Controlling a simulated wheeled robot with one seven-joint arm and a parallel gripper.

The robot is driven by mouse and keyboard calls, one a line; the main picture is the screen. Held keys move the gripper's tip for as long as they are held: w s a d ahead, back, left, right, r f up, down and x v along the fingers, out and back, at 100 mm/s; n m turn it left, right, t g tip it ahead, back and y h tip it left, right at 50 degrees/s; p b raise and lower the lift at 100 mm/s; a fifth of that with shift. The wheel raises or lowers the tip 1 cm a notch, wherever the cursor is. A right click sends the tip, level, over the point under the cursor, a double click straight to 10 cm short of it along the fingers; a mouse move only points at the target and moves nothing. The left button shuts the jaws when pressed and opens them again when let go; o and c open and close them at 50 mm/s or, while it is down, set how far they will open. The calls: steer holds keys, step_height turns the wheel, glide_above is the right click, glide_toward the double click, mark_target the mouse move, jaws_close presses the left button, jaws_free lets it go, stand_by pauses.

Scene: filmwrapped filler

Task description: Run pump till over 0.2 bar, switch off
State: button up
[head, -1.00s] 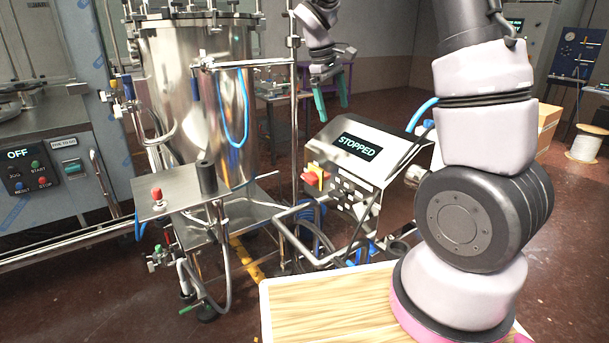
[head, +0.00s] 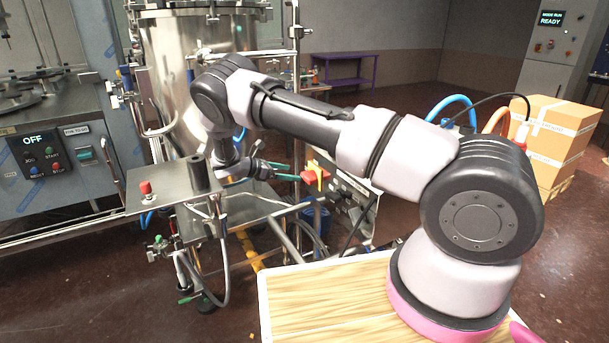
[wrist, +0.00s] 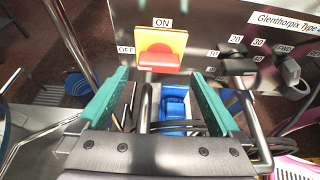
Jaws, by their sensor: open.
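The pump's control box (head: 350,198) stands behind my arm, and its display is hidden. Its red rotary switch (wrist: 158,60) on a yellow plate (wrist: 172,38) shows in the wrist view, with OFF printed at left and ON above; it also shows in the head view (head: 316,176). I cannot tell surely which mark the knob points at. My gripper (wrist: 155,76) is open, its green fingers spread just short of the knob and empty between them. In the head view my gripper (head: 287,172) reaches the switch from the left. No pressure reading is legible.
Black knobs (wrist: 238,62) with number and FWD marks sit right of the switch. A steel frame post (wrist: 68,40) stands at left. Cardboard boxes (head: 552,135) stand at right.

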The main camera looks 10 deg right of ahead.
mark_target(308, 175)
steer(key=x, duration=0.7)
steer(key=shift+w+d+f, duration=0.1)
steer(key=shift+d+f, duration=0.05)
steer(key=shift+f, duration=0.05)
steer(key=shift+c, duration=0.3)
steer(key=c, duration=0.9)
